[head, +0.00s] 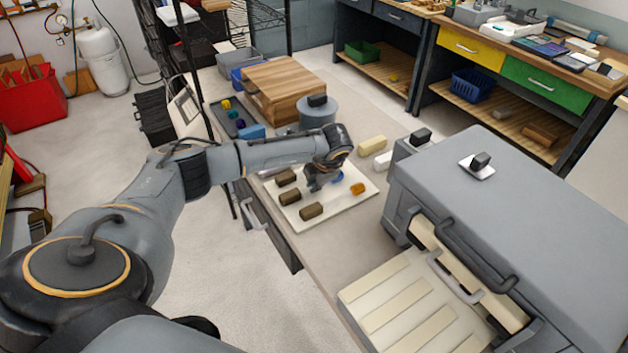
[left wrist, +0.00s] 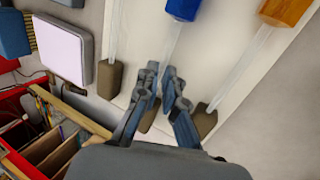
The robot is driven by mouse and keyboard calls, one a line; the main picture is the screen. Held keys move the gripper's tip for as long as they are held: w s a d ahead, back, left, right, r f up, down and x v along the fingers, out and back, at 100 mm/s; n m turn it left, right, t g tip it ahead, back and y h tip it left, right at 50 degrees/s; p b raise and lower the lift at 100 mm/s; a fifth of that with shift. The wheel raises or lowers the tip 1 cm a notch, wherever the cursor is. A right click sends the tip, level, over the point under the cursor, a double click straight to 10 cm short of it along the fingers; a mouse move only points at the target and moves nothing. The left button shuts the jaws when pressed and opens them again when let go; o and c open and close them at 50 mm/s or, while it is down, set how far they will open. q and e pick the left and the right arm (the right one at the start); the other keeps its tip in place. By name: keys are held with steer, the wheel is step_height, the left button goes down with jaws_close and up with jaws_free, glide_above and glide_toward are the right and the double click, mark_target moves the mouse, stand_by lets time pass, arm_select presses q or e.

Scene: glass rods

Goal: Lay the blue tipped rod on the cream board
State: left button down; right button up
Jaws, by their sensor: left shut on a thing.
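The blue tipped rod is a clear glass rod with a blue tip (head: 337,177) and a brown end (head: 289,197). In the left wrist view its blue tip (left wrist: 182,9) is at the top and its glass runs down between my fingers. My left gripper (head: 318,184) is shut on this rod, and it also shows in the left wrist view (left wrist: 166,80). The rod is over the cream board (head: 350,208); I cannot tell whether it touches the board. My fingers hide part of the rod. My right gripper is not in view.
An orange tipped rod (head: 358,188) lies close on the right, its brown end (head: 312,211) nearer the front. Another brown end (head: 287,177) is on the other side. A large grey case (head: 500,210) stands to the right; a wooden block (head: 285,85) is behind.

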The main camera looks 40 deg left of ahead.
arm_select(q)
steer(key=shift+f, duration=0.1)
steer(key=c, duration=1.9)
jaws_free()
steer(key=shift+f+b, duration=0.1)
steer(key=shift+b, duration=0.2)
steer(key=shift+o, duration=0.7)
steer(key=shift+r, duration=0.2)
steer(key=b+v, duration=0.2)
steer(key=v, duration=1)
steer(key=shift+b, duration=0.35)
